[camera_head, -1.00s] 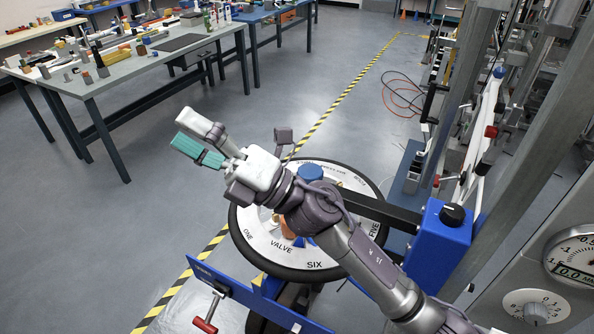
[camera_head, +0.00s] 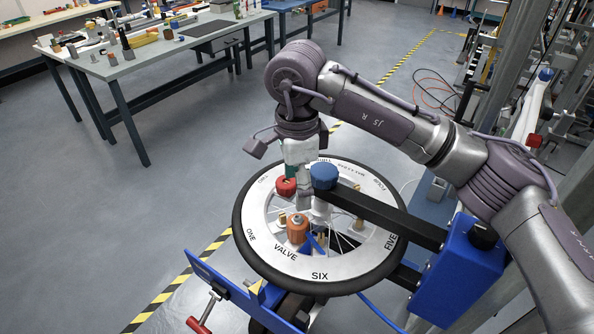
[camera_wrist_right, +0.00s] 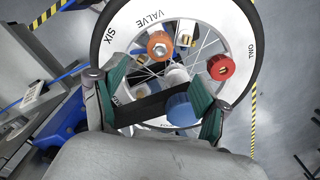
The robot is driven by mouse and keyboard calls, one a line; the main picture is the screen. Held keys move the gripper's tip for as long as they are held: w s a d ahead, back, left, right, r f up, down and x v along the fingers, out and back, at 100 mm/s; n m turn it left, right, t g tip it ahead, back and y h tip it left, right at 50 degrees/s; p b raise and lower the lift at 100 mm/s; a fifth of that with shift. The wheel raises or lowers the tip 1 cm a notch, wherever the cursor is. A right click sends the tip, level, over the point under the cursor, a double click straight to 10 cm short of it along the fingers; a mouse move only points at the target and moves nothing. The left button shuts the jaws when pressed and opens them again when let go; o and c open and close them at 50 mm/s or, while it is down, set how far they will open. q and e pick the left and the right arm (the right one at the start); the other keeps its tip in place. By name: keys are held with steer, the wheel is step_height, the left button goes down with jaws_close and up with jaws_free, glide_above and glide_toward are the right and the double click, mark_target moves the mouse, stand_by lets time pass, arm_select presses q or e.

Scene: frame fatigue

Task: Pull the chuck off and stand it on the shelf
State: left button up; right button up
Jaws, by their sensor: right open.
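An orange cap-like piece (camera_head: 297,228) with a metal centre stands by the word VALVE on the wheel (camera_head: 318,262); it also shows in the wrist view (camera_wrist_right: 160,45). I cannot tell for sure whether it is the chuck. My right gripper (camera_head: 302,168) points down over the wheel, behind a blue knob (camera_head: 323,176). In the wrist view, my right gripper (camera_wrist_right: 155,98) is open with its teal pads apart. The blue knob (camera_wrist_right: 181,110) shows between the pads, close to the right one. Nothing is gripped. I cannot pick out the shelf.
A red cap (camera_head: 285,186) stands left of the gripper on the wheel. A black bar (camera_head: 395,222) runs from the blue knob to a blue housing (camera_head: 446,262). A blue plate (camera_head: 240,290) is in front. Workbenches (camera_head: 125,68) stand far left. The floor between is clear.

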mark_target(297, 220)
step_height(297, 220, down, 10)
steer(key=p, duration=0.3)
steer(key=shift+f, duration=0.75)
steer(key=shift+r, duration=0.15)
steer(key=c, duration=1.4)
